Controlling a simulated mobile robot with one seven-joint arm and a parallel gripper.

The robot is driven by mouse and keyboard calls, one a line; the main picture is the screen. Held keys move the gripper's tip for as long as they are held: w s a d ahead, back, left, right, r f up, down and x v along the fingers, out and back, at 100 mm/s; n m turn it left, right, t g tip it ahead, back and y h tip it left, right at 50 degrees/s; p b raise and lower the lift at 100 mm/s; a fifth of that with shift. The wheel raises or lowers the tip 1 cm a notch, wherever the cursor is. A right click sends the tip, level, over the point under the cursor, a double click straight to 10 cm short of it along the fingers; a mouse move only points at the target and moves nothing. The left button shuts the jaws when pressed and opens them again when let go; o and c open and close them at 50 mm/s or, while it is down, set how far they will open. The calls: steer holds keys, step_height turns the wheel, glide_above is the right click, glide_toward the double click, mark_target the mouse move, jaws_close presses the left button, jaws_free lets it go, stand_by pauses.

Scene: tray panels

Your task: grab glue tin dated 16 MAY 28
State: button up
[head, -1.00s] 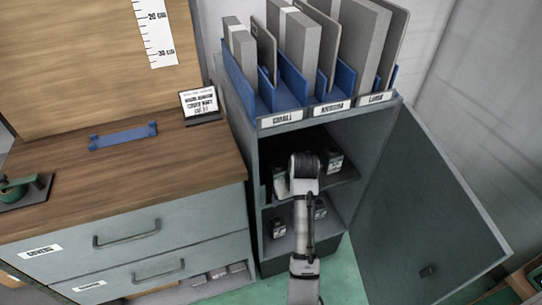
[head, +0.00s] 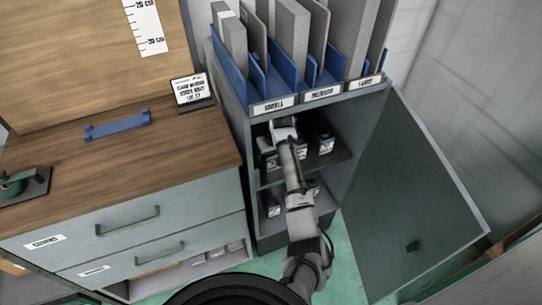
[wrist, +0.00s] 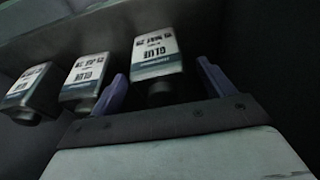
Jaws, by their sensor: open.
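Three glue tins stand in a row in the wrist view, upside down in the picture: a left tin (wrist: 30,88), a middle tin (wrist: 87,82) and a right tin (wrist: 157,56). Their white labels read GLUE, but the date lines are too blurred to read surely. My gripper (wrist: 162,82) is open, its two purple fingers apart, with the right tin between them in the picture. I cannot tell whether they touch it. In the head view my arm reaches into the cabinet's upper compartment, and tins show left (head: 268,156) and right (head: 325,142) of it.
The lower shelf holds more tins (head: 272,206). The cabinet door (head: 410,190) stands open to the right. Blue racks with grey panels (head: 290,85) sit on top. A wooden-topped drawer unit (head: 120,160) stands close on the left.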

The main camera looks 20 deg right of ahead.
steer(key=shift+w+f, duration=0.45)
steer(key=shift+f, duration=0.3)
steer(key=shift+w+f, duration=0.45)
steer(key=shift+f, duration=0.25)
steer(key=c, duration=1.3)
